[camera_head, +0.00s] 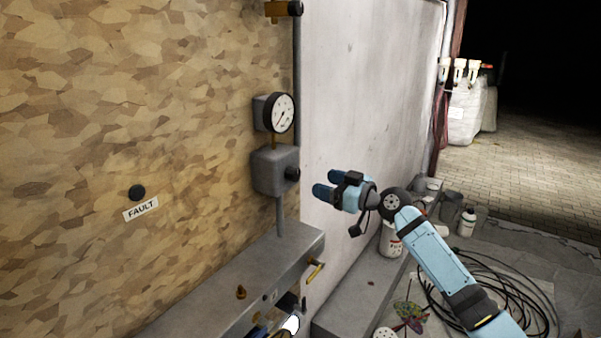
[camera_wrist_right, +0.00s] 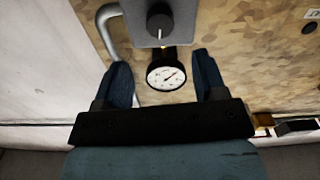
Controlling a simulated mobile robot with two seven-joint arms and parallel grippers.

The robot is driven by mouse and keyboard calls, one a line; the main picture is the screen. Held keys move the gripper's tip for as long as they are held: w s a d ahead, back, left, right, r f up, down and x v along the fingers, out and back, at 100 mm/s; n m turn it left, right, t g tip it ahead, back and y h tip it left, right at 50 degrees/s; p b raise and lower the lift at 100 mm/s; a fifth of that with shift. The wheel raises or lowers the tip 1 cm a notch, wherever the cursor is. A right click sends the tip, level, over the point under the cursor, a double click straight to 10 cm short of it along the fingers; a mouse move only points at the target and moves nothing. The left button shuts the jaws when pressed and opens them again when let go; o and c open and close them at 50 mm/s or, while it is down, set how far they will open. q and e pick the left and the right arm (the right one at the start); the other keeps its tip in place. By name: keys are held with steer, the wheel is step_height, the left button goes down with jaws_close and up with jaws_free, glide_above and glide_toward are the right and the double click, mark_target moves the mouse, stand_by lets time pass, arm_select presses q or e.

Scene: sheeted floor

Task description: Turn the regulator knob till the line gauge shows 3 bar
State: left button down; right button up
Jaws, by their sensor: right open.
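The line gauge (camera_head: 282,113) is a round white dial with a black rim, mounted on the pipe by the panel edge. Its needle is visible, but the numbers are too small to read. Below it the regulator knob (camera_head: 292,174), small and dark, sticks out of a grey box. My right gripper (camera_head: 322,192) is open and empty, to the right of the knob and apart from it. In the right wrist view the gauge (camera_wrist_right: 166,74) shows between the open fingers, and the knob (camera_wrist_right: 159,22) is above it in the picture. My left gripper does not show.
A grey ledge (camera_head: 285,245) with a yellow-handled valve (camera_head: 315,270) runs below the regulator. A FAULT label (camera_head: 141,208) sits under a black button (camera_head: 137,192) on the panel. Pots, bottles and black cable (camera_head: 520,290) lie at lower right. The space between gripper and knob looks clear.

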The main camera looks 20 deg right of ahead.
mark_target(297, 175)
steer(key=p+x, duration=0.1)
steer(key=x, duration=0.7)
steer(key=shift+a+p, duration=0.1)
steer(key=shift+p, duration=0.2)
steer(key=shift+c, duration=0.2)
steer(key=c, duration=0.9)
